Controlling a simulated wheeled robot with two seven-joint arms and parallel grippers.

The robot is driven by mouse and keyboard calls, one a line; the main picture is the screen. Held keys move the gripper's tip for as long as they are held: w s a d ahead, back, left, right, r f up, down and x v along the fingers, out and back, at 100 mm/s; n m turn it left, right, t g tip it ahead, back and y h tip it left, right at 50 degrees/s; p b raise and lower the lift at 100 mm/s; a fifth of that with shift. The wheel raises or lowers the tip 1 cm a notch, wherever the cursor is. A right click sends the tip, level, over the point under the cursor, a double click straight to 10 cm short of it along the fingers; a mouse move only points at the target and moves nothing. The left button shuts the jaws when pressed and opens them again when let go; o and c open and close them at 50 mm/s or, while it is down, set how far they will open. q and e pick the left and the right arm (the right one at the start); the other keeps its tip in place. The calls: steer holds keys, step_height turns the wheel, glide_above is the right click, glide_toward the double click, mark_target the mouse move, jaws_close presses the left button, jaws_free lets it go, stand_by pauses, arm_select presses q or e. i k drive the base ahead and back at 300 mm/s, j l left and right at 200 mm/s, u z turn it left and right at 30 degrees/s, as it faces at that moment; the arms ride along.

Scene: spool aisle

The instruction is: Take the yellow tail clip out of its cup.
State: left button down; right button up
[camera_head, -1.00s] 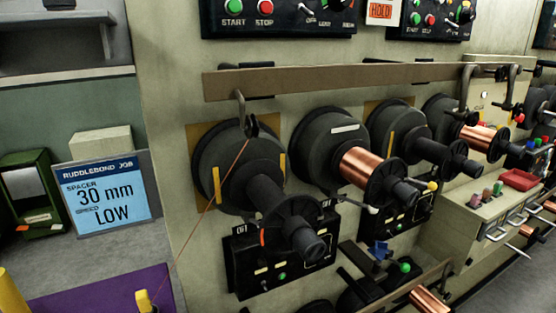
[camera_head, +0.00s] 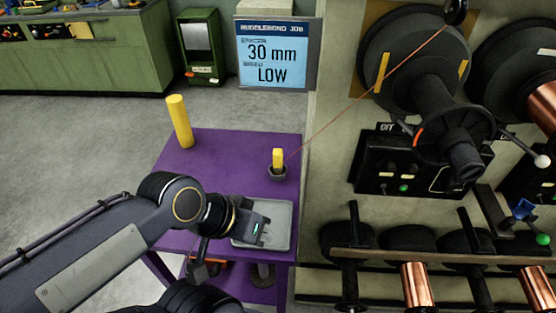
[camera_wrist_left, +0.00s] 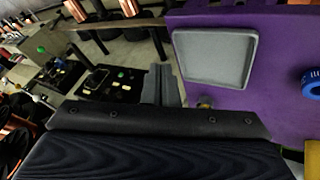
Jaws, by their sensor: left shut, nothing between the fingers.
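The yellow tail clip (camera_head: 278,156) stands upright in a small dark cup (camera_head: 277,174) near the right edge of the purple table (camera_head: 215,150). A thin copper wire runs from the clip up to the large dark spool (camera_head: 415,55). My left gripper (camera_head: 255,230) is over the grey tray (camera_head: 280,210), nearer to me than the cup and apart from it. In the left wrist view its fingers (camera_wrist_left: 162,82) are shut and empty, beside the tray (camera_wrist_left: 213,58). I cannot make out the clip clearly there. My right gripper is not in view.
A tall yellow cylinder (camera_head: 179,121) stands on the table's far left. A job sign (camera_head: 277,55) reads 30 mm, LOW. The spool machine with its control box (camera_head: 410,165) borders the table's right side. A blue round thing (camera_wrist_left: 312,84) shows in the wrist view.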

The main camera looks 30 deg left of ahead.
mark_target(277, 153)
steer(key=i+l, duration=0.1)
steer(key=l, duration=0.3)
steer(key=i+l, duration=0.15)
steer(key=l, duration=0.25)
steer(key=i+l+u, duration=0.15)
steer(key=u, duration=1.55)
steer(key=i+l+u, duration=0.3)
steer(key=i, duration=0.05)
